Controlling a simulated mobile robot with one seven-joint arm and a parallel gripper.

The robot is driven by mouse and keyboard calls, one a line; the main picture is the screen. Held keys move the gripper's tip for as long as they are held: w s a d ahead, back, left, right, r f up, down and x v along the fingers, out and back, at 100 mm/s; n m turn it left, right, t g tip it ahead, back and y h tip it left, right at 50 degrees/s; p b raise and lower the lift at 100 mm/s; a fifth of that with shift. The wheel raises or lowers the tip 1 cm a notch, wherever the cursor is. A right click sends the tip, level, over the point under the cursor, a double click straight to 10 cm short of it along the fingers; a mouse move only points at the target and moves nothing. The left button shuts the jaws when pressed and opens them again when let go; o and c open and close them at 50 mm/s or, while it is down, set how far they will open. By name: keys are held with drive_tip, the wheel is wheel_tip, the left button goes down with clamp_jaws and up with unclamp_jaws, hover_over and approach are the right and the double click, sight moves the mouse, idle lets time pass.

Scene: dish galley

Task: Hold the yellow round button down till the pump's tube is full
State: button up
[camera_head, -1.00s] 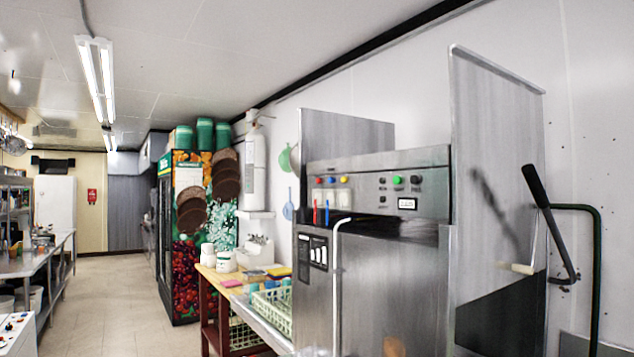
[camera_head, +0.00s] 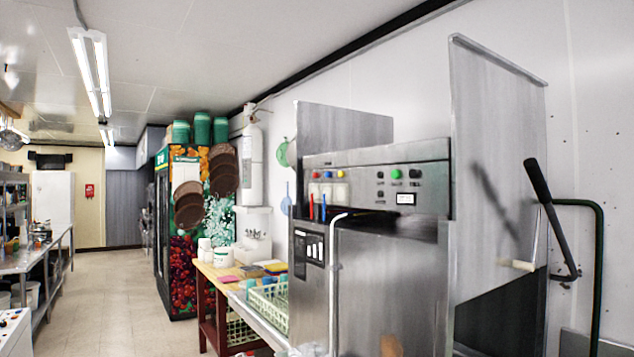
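The yellow round button (camera_head: 340,174) is on the upper left of the steel dish machine's control panel (camera_head: 432,178). It is the rightmost of three, beside a blue button (camera_head: 327,174) and a red button (camera_head: 315,174). A pale, small block shows under each button. A thin red tube (camera_head: 311,206) and a thin blue tube (camera_head: 324,207) hang below the panel. I cannot make out a yellow tube or its fill level. Nothing covers the yellow button. My gripper is not in view.
A pale bent pipe (camera_head: 333,270) stands before the machine's front. A black-handled lever (camera_head: 538,180) and a steel side panel (camera_head: 490,150) are at right. A wooden table (camera_head: 207,268) and green rack (camera_head: 268,304) stand left of the machine. The floor aisle (camera_head: 115,300) is clear.

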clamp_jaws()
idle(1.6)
